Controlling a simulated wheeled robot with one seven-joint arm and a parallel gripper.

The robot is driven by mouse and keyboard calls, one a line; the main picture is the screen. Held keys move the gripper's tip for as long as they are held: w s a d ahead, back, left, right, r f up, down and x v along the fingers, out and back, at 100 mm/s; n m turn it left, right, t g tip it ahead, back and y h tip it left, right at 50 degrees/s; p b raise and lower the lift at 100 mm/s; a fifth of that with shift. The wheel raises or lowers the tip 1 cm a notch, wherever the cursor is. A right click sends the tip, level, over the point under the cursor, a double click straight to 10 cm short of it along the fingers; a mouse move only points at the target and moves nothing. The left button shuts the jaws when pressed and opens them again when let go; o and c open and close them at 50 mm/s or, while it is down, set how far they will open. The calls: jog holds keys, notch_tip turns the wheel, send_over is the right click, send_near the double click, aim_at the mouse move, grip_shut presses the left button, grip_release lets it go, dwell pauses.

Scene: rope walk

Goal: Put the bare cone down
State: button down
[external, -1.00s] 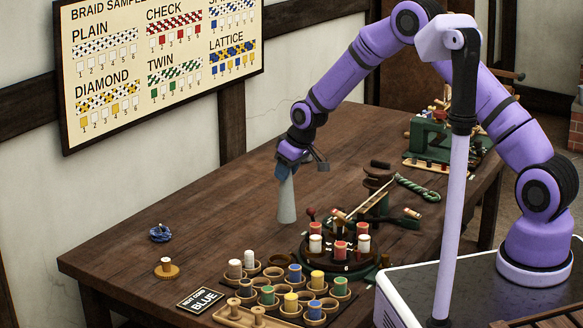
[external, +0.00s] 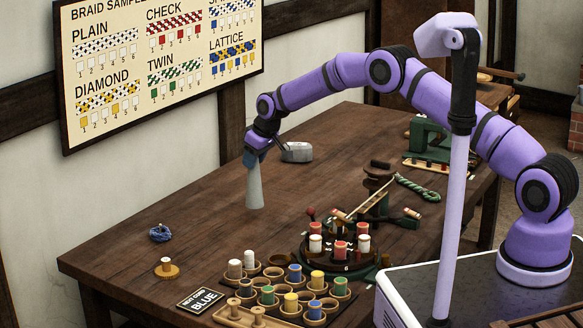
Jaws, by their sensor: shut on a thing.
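The bare cone (external: 254,189) is a tall grey-white taper, upright, at the far middle of the wooden table. My gripper (external: 254,158) is above it, shut on its narrow top. The cone's base is at or very near the table top; I cannot tell whether it touches. The fingertips are small and partly dark in this view.
A braiding stand with bobbins (external: 340,250) is right of the cone. A blue cord coil (external: 160,233) and a spool on a round base (external: 166,268) are at left. Table left of the cone is clear.

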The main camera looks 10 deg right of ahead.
jog(key=shift+w+a+f, duration=0.1)
jog(key=shift+w+f, duration=0.1)
jog(key=shift+f, duration=1.7)
jog(key=c, duration=0.8)
grip_release()
jog(key=v, duration=1.2)
